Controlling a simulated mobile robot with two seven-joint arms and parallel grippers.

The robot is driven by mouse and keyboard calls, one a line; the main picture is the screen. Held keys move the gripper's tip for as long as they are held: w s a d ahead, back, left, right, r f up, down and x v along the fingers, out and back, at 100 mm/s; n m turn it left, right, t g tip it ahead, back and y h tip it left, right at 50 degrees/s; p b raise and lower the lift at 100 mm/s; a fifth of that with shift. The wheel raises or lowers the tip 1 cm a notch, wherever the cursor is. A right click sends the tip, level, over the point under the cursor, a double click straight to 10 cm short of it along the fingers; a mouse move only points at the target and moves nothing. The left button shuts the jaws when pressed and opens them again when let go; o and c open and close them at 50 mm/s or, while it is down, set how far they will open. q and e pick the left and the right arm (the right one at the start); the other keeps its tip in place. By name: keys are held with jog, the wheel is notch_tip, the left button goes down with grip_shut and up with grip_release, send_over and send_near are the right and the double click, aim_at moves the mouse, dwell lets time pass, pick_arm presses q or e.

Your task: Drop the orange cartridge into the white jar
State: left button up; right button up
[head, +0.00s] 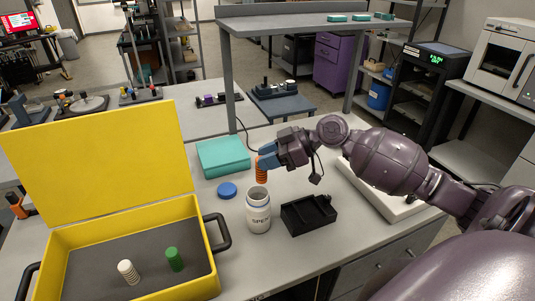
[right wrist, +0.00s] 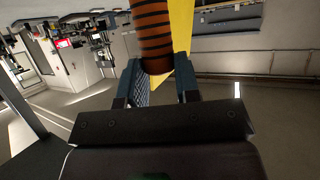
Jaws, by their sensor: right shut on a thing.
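The orange cartridge (head: 262,170) is ribbed with dark rings and hangs upright in my right gripper (head: 264,161). The gripper is shut on it. The cartridge also shows large at the top of the right wrist view (right wrist: 155,35), between the two fingers (right wrist: 158,88). The white jar (head: 258,217) stands upright on the table with its mouth open. In the head view the cartridge's lower end appears just above the jar's mouth, apart from it. A blue lid (head: 227,190) lies on the table behind the jar to the left. My left gripper is not in view.
An open yellow case (head: 214,262) stands at left with a white and a green cartridge (head: 174,260) inside. A black tray (head: 308,215) sits right of the jar. A teal box (head: 222,157) lies behind. A shelf (head: 310,24) rises over the table's back.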

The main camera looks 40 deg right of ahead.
jog(key=shift+f, duration=0.3)
jog(key=o, duration=1)
jog(key=b+v, duration=0.1)
jog(key=v, duration=1)
